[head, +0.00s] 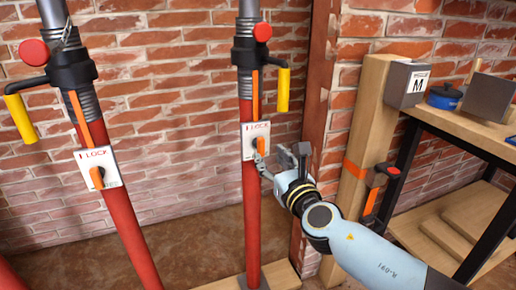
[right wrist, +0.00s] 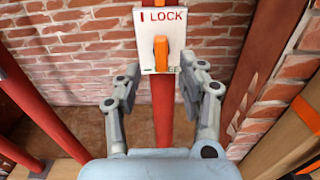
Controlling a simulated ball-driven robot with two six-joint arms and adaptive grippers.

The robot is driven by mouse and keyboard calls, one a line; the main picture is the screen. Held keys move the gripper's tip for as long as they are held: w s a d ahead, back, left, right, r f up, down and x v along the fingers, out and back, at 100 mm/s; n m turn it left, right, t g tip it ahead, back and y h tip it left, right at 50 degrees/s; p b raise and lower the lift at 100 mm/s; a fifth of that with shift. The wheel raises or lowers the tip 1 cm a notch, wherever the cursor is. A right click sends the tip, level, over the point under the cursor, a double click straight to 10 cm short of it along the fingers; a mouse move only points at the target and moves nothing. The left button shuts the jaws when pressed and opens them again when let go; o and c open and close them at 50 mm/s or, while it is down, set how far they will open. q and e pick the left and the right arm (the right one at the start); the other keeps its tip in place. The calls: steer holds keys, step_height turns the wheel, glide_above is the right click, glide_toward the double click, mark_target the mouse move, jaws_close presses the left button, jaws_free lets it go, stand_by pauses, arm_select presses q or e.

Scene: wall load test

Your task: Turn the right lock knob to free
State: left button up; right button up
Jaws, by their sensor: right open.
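The right lock knob (head: 260,145) is an orange handle on a white plate marked LOCK (head: 249,138), fixed to the right red prop (head: 251,210). In the right wrist view the knob (right wrist: 161,54) points roughly upright below the word LOCK. My right gripper (head: 272,160) is just in front of and below the plate in the head view. In the right wrist view its fingers (right wrist: 160,85) are spread wide on either side of the prop, below the knob, with nothing between them gripped. My left gripper is out of view.
A left red prop (head: 127,225) carries another LOCK plate with an orange knob (head: 97,178). Yellow handles (head: 283,90) hang from both collars. A wooden post (head: 353,150) and a workbench (head: 475,117) stand at the right. A brick wall is behind.

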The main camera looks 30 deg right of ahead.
mark_target(262, 148)
steer(key=x, duration=0.6)
steer(key=shift+w+d+f, duration=0.1)
steer(key=shift+d, duration=0.05)
steer(key=shift+w+d, duration=0.15)
steer(key=shift+w, duration=0.3)
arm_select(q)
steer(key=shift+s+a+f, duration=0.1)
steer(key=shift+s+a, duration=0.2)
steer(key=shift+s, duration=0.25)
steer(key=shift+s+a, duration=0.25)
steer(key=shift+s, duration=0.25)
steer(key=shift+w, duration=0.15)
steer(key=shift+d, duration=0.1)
arm_select(e)
jaws_close()
